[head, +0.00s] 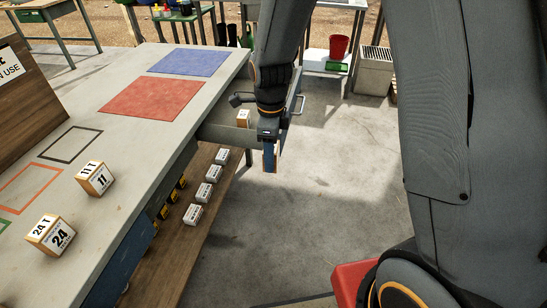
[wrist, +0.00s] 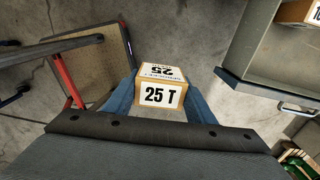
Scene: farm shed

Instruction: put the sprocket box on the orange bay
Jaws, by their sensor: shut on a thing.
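My gripper (head: 270,160) hangs beyond the bench's right edge, beside an open drawer, over the concrete floor. In the wrist view its blue fingers (wrist: 160,104) are shut on a white and tan sprocket box (wrist: 162,96) marked 25 T. In the head view that box is mostly hidden by the gripper. The orange bay (head: 30,188) is an orange outline on the bench top at the left, empty where it shows. My gripper is far to its right.
Boxes marked 11 T (head: 95,178) and 24 T (head: 50,234) stand on the bench near the orange bay. The open drawer (head: 228,134) holds another box (head: 243,118). A lower shelf holds several boxes (head: 204,191).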

